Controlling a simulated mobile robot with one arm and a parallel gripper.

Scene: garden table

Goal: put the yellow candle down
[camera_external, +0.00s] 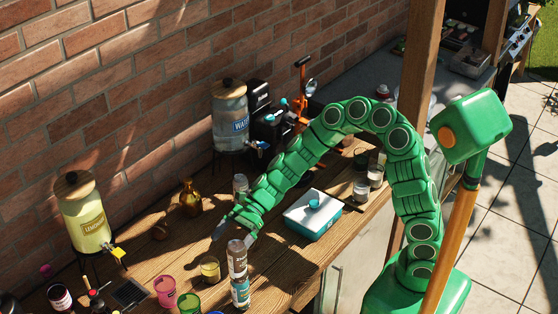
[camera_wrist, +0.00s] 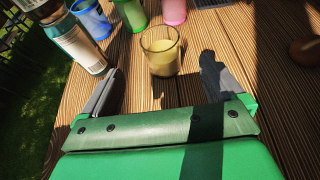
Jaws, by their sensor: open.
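The yellow candle (camera_external: 210,269) is a small glass with pale yellow wax. It stands upright on the wooden table (camera_external: 186,250). In the wrist view the candle (camera_wrist: 161,52) is just ahead of my gripper (camera_wrist: 160,82), centred between the fingertips or slightly beyond them. My gripper (camera_external: 232,236) is open, with a dark finger on each side and nothing held.
Pink (camera_external: 165,291) and green (camera_external: 189,303) cups stand nearby to the left. A teal-and-white box (camera_external: 312,214) is to the right. A brown bottle (camera_external: 190,198) is behind.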

